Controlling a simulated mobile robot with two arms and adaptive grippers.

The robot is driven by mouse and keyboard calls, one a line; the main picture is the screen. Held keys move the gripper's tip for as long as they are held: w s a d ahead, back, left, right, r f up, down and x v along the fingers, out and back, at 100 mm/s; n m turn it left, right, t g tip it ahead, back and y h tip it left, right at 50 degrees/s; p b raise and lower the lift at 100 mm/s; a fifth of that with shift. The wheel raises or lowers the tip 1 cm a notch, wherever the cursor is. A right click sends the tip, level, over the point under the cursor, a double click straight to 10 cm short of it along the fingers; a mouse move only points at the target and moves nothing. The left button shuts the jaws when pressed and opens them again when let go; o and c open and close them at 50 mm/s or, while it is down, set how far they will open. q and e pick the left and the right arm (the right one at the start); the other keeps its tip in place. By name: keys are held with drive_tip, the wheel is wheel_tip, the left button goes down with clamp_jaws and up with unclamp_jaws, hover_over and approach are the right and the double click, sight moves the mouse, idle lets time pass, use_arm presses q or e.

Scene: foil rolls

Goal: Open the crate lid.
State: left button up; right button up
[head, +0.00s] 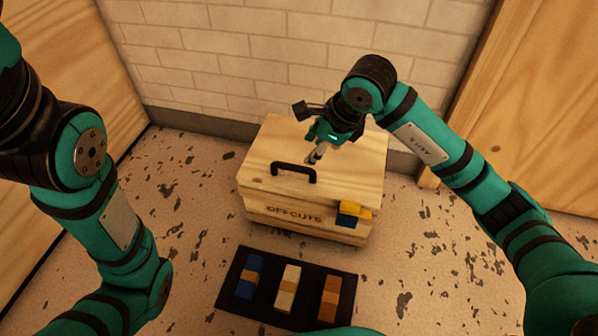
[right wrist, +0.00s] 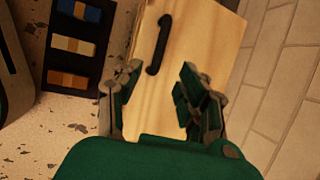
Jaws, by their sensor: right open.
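The wooden crate (head: 285,217), marked OFFCUTS, stands on the floor against the brick wall. Its pale wooden lid (head: 350,185) lies shut on top. A black bar handle (head: 294,171) sits near the lid's front edge; it also shows in the right wrist view (right wrist: 159,45). My right gripper (head: 314,158) is above the lid, just behind the handle and apart from it. In the right wrist view its two fingers (right wrist: 158,82) are spread and empty, with the handle beyond the fingertips. My left arm is at the left of the head view, but its gripper is out of view.
A black mat (head: 266,292) lies on the floor before the crate. It holds a blue roll (head: 249,283), a cream roll (head: 288,289) and an orange-brown roll (head: 329,298). Wooden panels flank both sides.

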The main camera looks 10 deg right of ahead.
sight(297, 167)
drive_tip(key=b+x, duration=0.5)
drive_tip(key=x, duration=0.5)
drive_tip(key=shift+f, duration=0.15)
clamp_jaws()
